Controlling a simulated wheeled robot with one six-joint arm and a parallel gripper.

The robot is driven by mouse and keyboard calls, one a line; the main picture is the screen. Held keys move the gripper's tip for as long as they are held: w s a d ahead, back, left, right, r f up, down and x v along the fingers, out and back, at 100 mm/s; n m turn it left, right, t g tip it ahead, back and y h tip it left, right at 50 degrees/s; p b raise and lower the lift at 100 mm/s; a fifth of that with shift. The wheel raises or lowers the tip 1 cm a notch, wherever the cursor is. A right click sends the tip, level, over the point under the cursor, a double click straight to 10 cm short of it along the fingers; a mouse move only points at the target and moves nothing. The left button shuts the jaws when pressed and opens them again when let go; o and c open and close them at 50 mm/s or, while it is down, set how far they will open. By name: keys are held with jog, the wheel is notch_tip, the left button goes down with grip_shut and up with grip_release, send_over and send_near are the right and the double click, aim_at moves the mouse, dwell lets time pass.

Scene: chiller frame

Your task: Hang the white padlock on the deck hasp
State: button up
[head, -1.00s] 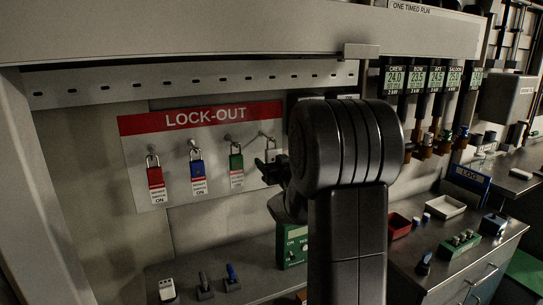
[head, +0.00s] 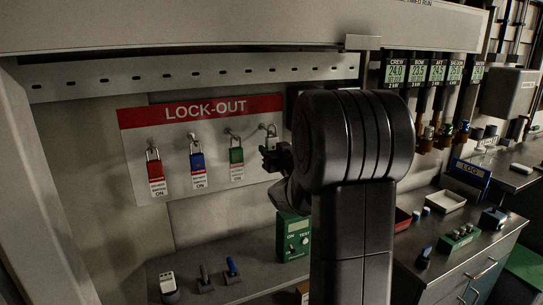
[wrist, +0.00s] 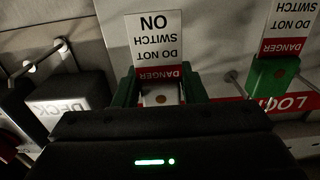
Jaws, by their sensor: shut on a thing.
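The white padlock (wrist: 160,94) is between the green-edged fingers of my gripper (wrist: 158,90) in the wrist view, with its white and red danger tag (wrist: 154,45) beyond them. My gripper is shut on it. In the head view my gripper (head: 275,155) is at the right end of the lock-out board, with the white padlock's shackle (head: 271,130) just above it. I cannot tell whether the shackle is still on its peg. A box labelled DECK (wrist: 65,105) is at the left in the wrist view. The deck hasp cannot be made out clearly.
Red (head: 155,172), blue (head: 197,163) and green (head: 236,155) padlocks hang on the lock-out board (head: 160,112). The green one also shows in the wrist view (wrist: 268,75). A counter (head: 240,275) below carries small switches and a green tester (head: 293,238). My arm hides the middle.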

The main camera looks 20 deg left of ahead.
jog(key=b+v, duration=0.2)
jog(key=v, duration=1.6)
jog(key=shift+a+f, duration=0.1)
